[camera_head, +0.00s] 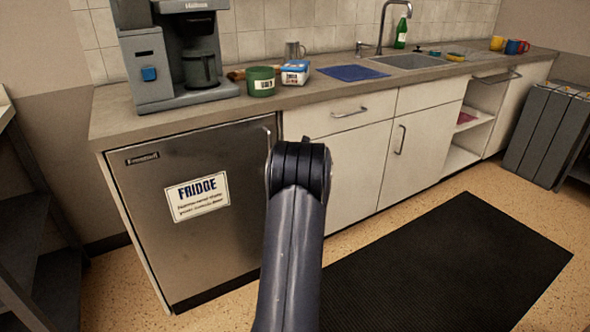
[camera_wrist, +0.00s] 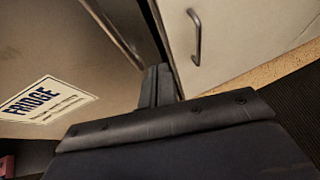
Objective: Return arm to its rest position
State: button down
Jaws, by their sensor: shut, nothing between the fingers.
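My arm (camera_head: 293,230) reaches up and forward from the bottom middle in the head view, in front of the counter and the fridge's right edge. My gripper is hidden behind it there. In the wrist view my gripper (camera_wrist: 158,86) is shut and empty, its fingers together. It points toward the dark gap between the fridge front and the white cupboard. The steel fridge (camera_head: 150,245) has a FRIDGE label (camera_head: 197,196) and its door looks closed in the head view. Its bar handle (camera_wrist: 112,32) lies left of the fingers, apart from them in the picture.
The counter (camera_head: 115,118) holds a coffee machine (camera_head: 160,57), green tin (camera_head: 261,82), small box (camera_head: 295,73) and blue cloth (camera_head: 353,73). White cupboards (camera_head: 360,170) line the right. A black mat (camera_head: 450,270) lies on otherwise open floor. A dark shelf (camera_head: 35,230) stands left.

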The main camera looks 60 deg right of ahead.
jog(key=shift+v, duration=1.1)
jog(key=shift+s+d+f, duration=0.1)
jog(key=shift+d, duration=0.1)
